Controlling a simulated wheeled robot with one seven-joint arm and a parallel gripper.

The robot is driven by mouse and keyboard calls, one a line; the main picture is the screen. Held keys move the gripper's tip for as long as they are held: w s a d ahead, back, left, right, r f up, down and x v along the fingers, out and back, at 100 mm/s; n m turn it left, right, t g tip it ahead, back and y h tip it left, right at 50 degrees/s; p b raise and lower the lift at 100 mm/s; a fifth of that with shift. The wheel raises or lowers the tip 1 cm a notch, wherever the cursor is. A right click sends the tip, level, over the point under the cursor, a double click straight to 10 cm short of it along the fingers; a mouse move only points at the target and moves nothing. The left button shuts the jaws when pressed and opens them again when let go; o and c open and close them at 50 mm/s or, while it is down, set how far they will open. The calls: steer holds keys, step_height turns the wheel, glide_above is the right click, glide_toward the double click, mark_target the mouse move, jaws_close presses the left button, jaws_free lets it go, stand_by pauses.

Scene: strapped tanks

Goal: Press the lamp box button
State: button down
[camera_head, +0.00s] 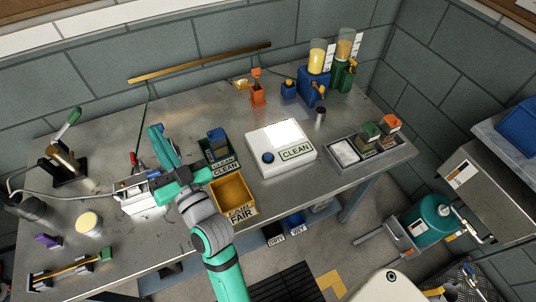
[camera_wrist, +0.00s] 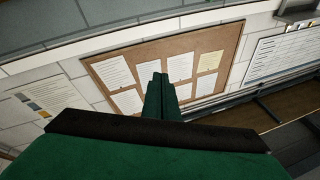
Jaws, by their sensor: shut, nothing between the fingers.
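The white lamp box (camera_head: 297,136) sits on the metal workbench, right of its middle in the head view. It has a bright white panel on top, a round blue button (camera_head: 267,157) at its front left, and a "CLEAN" label. My gripper (camera_head: 156,130) is to the left of the box, apart from it, above the left half of the bench. In the wrist view my gripper (camera_wrist: 160,78) has its green fingers together and empty. The wrist view faces a wall with a cork board; the lamp box and button are not in it.
A green bin (camera_head: 205,149) marked "CLEAN" and a yellow bin (camera_head: 232,195) marked "FAIR" stand between my gripper and the lamp box. A grey tray (camera_head: 402,152) with small blocks is to the right. Dispensers (camera_head: 313,85) stand behind. A cork board (camera_wrist: 213,42) hangs on the wall.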

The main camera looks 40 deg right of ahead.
steer(key=w+d+r+n+y, duration=0.3)
steer(key=r+n+y, duration=0.1)
steer(key=r+n, duration=0.25)
steer(key=n+g+h, duration=0.4)
steer(key=n+g, duration=0.2)
steer(key=g, duration=0.6)
glide_above(271, 158)
step_height(271, 158, down, 15)
steer(key=shift+r, duration=0.15)
steer(key=shift+a+f, duration=0.1)
steer(key=shift+f, duration=4.25)
steer(key=shift+f, duration=0.2)
steer(key=shift+f, duration=0.25)
